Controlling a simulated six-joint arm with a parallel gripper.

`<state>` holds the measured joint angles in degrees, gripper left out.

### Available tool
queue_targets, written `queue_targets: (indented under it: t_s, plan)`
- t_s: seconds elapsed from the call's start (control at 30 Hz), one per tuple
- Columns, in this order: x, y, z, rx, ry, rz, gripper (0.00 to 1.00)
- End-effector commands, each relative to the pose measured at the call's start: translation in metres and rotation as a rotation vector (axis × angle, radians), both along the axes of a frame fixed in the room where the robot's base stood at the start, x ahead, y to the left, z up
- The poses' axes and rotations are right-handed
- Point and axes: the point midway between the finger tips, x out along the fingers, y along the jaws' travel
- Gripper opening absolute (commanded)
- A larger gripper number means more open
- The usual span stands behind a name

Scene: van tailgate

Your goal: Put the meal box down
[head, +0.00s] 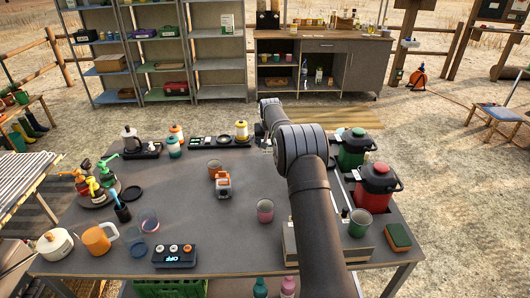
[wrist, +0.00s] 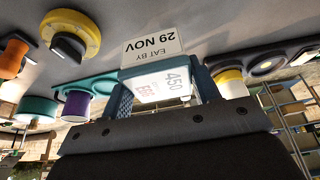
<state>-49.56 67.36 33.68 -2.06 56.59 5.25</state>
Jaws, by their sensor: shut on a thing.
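In the wrist view my gripper (wrist: 163,84) has its two blue-grey fingers on either side of a pale meal box (wrist: 163,88), and it is shut on it. The box shows a white face with red and dark printed figures. A white label reading "EAT BY 29 NOV" (wrist: 152,46) shows just beyond the fingertips. In the head view my arm reaches over the right half of the grey table (head: 200,240) to its far side, and hides most of the gripper and box. I cannot tell whether the box touches the table.
An orange-and-white device (head: 222,186) and a pink cup (head: 265,211) stand mid-table. A yellow-topped jar (head: 241,131) stands left of the arm's end. Green (head: 353,150) and red (head: 374,188) canisters stand at the right. Bare table lies left of centre.

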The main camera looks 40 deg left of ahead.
Motion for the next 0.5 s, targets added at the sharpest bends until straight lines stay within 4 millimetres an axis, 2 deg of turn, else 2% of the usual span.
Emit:
queue_targets:
  t_s: [0.1,0.27,0.5]
  plan:
    - [-0.003,0.012,-0.007,0.002,-0.001,-0.001,0.26]
    - [-0.004,0.015,-0.014,0.001,0.0,-0.001,0.26]
    - [-0.005,0.015,-0.047,0.0,0.0,-0.001,0.26]
